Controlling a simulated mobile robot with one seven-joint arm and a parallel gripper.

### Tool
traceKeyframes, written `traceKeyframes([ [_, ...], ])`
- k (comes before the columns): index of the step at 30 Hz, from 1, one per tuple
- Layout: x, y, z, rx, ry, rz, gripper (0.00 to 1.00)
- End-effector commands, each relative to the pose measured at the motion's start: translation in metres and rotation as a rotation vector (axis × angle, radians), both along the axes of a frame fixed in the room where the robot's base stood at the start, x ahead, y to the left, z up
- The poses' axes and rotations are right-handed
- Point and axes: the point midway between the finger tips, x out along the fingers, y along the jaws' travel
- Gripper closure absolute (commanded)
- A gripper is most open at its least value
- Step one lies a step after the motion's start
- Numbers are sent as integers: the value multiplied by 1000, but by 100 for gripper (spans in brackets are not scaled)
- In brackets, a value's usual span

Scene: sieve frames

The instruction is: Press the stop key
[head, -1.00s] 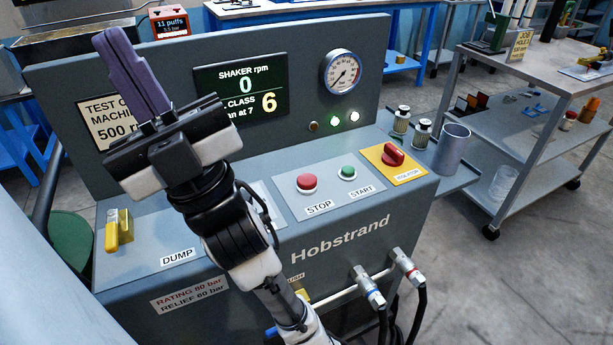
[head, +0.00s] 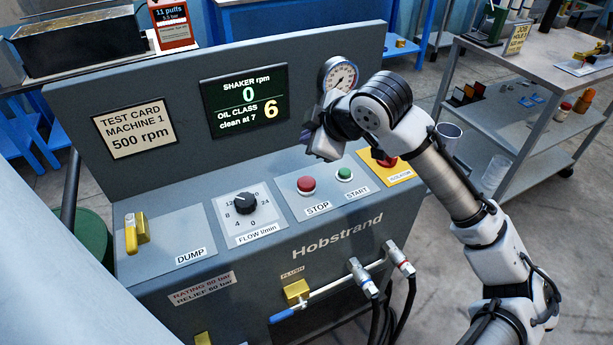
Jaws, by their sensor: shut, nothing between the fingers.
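The red stop key (head: 306,185) is a round button on a pale plate on the sloping console, with the label STOP below it. The green start key (head: 344,174) sits just to its right. My gripper (head: 322,145) is over the back of the console, above and behind the two keys, apart from the stop key in the picture. Its fingers are partly hidden by my wrist; they look shut and empty. The display (head: 245,102) reads shaker rpm 0 and oil class 6, clean at 7.
Left of the keys are the flow knob (head: 244,203) and the yellow dump lever (head: 137,231). The red isolator knob (head: 384,162) is right of the start key, partly behind my arm. A pressure gauge (head: 341,75) stands behind my gripper. Hose couplings (head: 362,278) stick out at the front.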

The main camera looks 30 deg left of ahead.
Motion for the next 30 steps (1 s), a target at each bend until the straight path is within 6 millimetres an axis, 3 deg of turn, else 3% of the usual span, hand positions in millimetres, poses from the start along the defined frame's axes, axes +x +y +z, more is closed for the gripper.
traceKeyframes([
  [16,0,-2,-10,-6,2,-1,100],
  [30,0,-2,-71,-8,2,-2,100],
])
